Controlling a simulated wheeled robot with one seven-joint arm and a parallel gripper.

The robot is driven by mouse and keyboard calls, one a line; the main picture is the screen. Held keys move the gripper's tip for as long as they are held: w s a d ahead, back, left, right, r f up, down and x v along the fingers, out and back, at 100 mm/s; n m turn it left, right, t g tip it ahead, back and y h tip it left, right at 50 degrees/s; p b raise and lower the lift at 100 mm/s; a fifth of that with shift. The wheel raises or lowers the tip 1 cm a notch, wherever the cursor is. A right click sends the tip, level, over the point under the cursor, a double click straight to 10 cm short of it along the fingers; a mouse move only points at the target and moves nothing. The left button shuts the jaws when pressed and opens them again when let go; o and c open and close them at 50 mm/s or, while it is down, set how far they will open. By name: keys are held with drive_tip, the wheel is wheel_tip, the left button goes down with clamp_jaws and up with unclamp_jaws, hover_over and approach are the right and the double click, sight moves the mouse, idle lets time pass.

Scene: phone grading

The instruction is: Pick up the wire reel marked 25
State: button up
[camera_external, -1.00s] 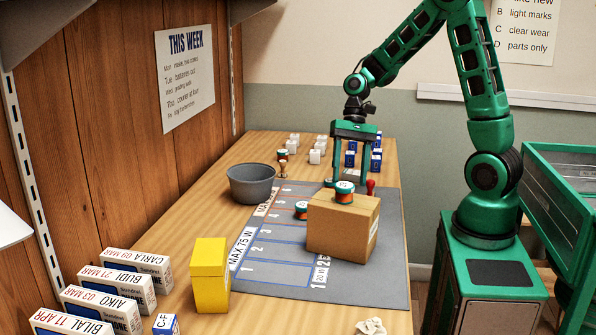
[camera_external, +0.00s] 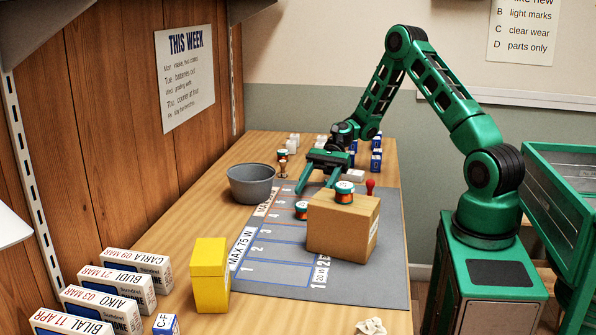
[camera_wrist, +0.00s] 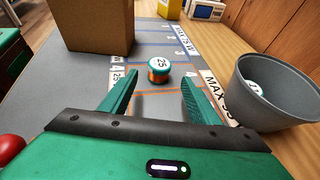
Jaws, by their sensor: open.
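The wire reel marked 25 (camera_wrist: 159,68), with a white-and-teal top and orange winding, stands upright on the grey mat (camera_external: 280,250). In the external view the reel (camera_external: 301,210) sits just left of the cardboard box. My gripper (camera_external: 314,192) is tilted low behind it, pointing toward the camera side. In the wrist view my gripper (camera_wrist: 157,84) is open and empty, and the reel shows ahead between its two fingers, a little beyond the tips. I see no contact.
A cardboard box (camera_external: 342,228) stands close beside the reel, with another reel (camera_external: 344,191) on top. A grey bucket (camera_external: 251,184) is on the other side, with a reel (camera_wrist: 254,88) inside. A red-knobbed object (camera_external: 370,187) and a yellow box (camera_external: 210,275) are nearby.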

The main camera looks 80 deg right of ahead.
sight(306, 203)
drive_tip(key=shift+x, duration=4.35)
drive_tip(key=shift+f, duration=0.1)
drive_tip(key=c, duration=1.1)
